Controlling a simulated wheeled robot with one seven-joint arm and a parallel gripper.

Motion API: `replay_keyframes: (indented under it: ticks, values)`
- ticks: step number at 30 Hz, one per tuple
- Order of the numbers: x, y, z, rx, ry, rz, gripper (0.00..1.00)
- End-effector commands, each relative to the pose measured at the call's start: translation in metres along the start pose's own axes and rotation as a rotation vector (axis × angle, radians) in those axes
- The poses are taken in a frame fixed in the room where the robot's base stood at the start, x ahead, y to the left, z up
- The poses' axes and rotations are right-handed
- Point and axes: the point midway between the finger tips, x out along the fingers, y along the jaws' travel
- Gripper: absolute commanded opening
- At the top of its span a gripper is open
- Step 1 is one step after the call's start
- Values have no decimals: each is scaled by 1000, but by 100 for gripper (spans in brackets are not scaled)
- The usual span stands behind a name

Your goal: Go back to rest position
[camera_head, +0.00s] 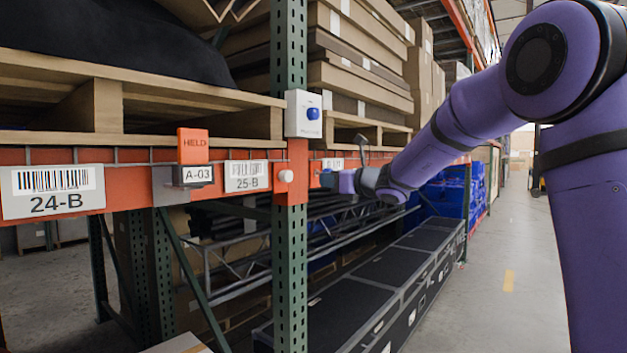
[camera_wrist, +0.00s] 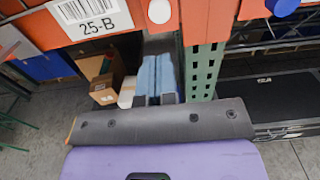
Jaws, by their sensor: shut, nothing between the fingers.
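My gripper (camera_head: 328,179) is at the end of my purple arm, which reaches in from the right in the head view. Its small blue fingers are beside the green rack upright, just right of the orange beam end. In the wrist view the light-blue fingers of my gripper (camera_wrist: 157,78) lie side by side, shut and empty. They point past the orange beam (camera_wrist: 150,15), near the green upright (camera_wrist: 203,70). Whether they touch the rack cannot be told.
A white box with a blue knob (camera_head: 314,114) is on the upright, above a white round button (camera_head: 286,176). An orange HELD tag (camera_head: 193,146) stands over the A-03 label (camera_head: 198,174). Black cases (camera_head: 350,300) lie low. The aisle floor (camera_head: 515,250) is clear.

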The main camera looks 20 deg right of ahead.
Motion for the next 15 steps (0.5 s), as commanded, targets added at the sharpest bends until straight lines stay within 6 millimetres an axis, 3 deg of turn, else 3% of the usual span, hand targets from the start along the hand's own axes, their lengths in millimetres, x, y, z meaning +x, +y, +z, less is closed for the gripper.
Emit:
replay_keyframes:
  ticks: [4, 11, 15]
  values:
    - [-18, 0, 0, -1, 1, 0, 0]
    - [-26, 1, 0, -4, 1, 2, 0]
    - [-33, 21, 1, -88, 38, 41, 0]
